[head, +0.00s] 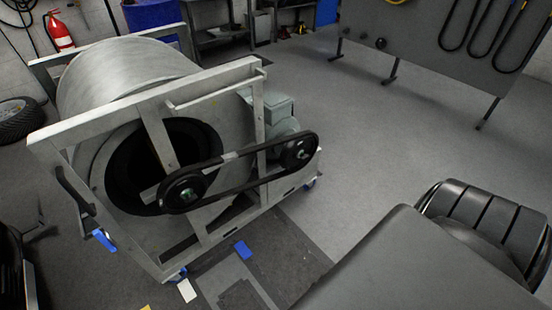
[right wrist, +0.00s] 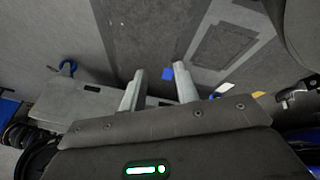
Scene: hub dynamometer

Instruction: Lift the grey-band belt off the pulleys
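A black belt (head: 262,147) runs around two dark pulleys on the near side of the roller rig. The larger-looking pulley (head: 186,192) is at the left and the other pulley (head: 300,151) at the right. A short grey band (head: 231,156) shows on the belt's upper run. The belt looks seated on both pulleys. My right gripper (right wrist: 158,68) shows in the right wrist view with its two pale fingers apart and nothing between them. It is outside the head view; my right arm fills the lower right there. My left gripper is in no view.
The rig's metal frame (head: 146,110) surrounds a large drum (head: 125,72); a grey motor (head: 270,108) sits behind the right pulley. A board with hanging belts (head: 440,40) stands at the back right. Floor (head: 365,140) right of the rig is clear.

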